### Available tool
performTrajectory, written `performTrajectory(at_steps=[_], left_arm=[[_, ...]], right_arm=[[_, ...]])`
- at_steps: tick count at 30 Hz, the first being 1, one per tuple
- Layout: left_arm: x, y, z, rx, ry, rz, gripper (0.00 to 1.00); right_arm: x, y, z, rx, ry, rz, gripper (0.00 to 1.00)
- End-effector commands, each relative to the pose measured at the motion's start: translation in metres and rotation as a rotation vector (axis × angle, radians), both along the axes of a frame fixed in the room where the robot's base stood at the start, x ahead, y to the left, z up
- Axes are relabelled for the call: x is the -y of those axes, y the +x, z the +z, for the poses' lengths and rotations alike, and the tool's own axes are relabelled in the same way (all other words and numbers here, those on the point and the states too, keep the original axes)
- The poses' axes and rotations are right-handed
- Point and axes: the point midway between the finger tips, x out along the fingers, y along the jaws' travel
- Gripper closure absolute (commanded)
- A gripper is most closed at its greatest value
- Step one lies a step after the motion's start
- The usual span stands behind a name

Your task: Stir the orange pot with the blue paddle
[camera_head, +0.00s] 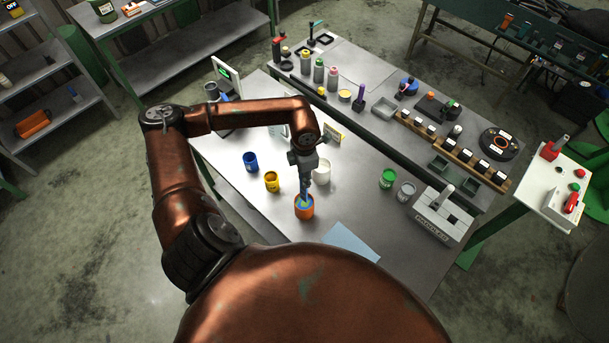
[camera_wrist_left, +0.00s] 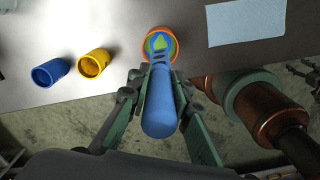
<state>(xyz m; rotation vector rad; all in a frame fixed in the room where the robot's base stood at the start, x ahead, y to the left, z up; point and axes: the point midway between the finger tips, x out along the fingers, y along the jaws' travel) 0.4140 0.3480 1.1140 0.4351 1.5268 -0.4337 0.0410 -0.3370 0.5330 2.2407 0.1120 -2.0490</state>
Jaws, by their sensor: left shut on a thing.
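The orange pot (camera_head: 304,209) stands on the table near its front edge. Its round rim (camera_wrist_left: 174,48) shows in the left wrist view, with green and blue inside it. The blue paddle (camera_wrist_left: 160,108) is held by its handle between the fingers of my left gripper (camera_wrist_left: 161,105). The paddle's lower end is in the pot's opening. In the head view my left gripper (camera_head: 306,178) is right above the pot, pointing down. How deep the paddle reaches is hidden. My right gripper is not in view.
A yellow pot (camera_head: 272,182) and a blue pot (camera_head: 250,162) stand left of the orange pot. A white pot (camera_head: 322,172) is close behind it. A light blue sheet (camera_head: 350,243) lies to the right. Green (camera_head: 388,179) and grey (camera_head: 406,191) pots stand further right.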

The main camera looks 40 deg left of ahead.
Motion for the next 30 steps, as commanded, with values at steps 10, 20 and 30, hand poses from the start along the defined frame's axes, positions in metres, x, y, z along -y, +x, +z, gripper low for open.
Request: performTrajectory(at_steps=[10, 20, 30], left_arm=[[0.000, 0.000, -0.034, 0.000, 0.000, 0.000, 1.00], [0.000, 0.000, -0.062, 0.000, 0.000, 0.000, 1.00], [0.000, 0.000, -0.091, -0.001, 0.001, 0.000, 1.00]], right_arm=[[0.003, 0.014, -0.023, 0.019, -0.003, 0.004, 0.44], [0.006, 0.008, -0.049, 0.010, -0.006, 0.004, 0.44], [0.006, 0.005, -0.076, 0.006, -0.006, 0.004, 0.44]])
